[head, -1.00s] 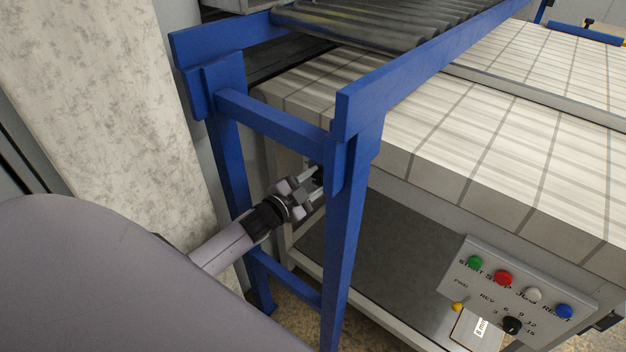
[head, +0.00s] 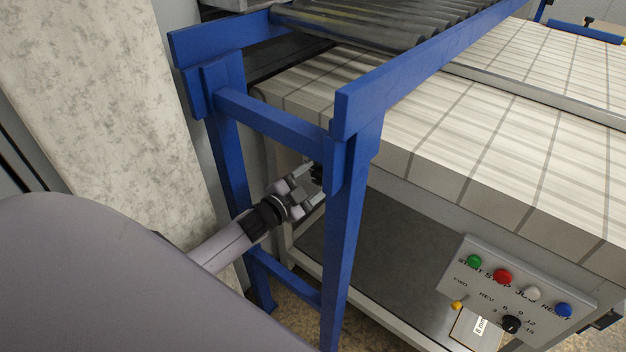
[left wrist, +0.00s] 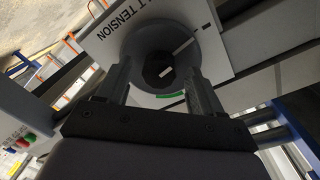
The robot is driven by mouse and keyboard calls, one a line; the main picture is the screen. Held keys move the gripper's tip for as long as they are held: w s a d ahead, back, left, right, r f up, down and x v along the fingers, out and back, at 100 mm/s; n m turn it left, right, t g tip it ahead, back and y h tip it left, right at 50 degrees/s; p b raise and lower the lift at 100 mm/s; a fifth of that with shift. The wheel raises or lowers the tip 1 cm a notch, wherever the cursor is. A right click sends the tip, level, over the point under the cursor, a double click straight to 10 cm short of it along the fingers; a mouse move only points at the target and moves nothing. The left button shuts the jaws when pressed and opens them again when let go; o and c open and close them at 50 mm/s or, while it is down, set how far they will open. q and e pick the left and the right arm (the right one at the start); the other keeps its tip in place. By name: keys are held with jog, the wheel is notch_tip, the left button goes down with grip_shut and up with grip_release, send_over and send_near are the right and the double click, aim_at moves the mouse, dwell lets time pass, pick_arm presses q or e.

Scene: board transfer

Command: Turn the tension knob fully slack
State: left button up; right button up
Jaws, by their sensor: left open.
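The tension knob (left wrist: 155,50) is a dark grey round knob, seen close up in the left wrist view. It sits on a pale plate (left wrist: 95,42) lettered "TENSION", with a green arc mark below the knob and a dark line at its upper right. A white pointer line shows on the knob. My left gripper (left wrist: 160,85) is open, with one finger on each side of the knob; I cannot tell whether they touch it. In the head view, my left gripper (head: 307,182) reaches between the blue legs, its tips partly hidden by the front leg. My right gripper is not in view.
A blue frame (head: 270,118) with legs and crossbars surrounds my left wrist closely. A control panel (head: 520,285) with coloured buttons and a black dial stands at lower right.

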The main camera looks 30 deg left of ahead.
pick_arm(q)
jog(key=s, duration=0.6)
jog(key=shift+s+a+r+p, duration=0.25)
jog(key=shift+s+a+p, duration=0.1)
dwell(0.3)
jog(key=s+d+n+g+y, duration=0.1)
jog(key=s+d+n+g, duration=0.45)
jog(key=s, duration=0.75)
jog(key=s+d+n+g, duration=0.3)
jog(key=s+d+g, duration=0.45)
jog(key=s, duration=0.55)
jog(key=w+d+f+t+h+p, duration=0.1)
jog(key=w+d+f+t+p, duration=0.1)
jog(key=w+t+p, duration=0.4)
jog(key=shift+w+d+f+m, duration=0.25)
jog(key=shift+f+m, duration=0.2)
jog(key=shift+f, duration=0.4)
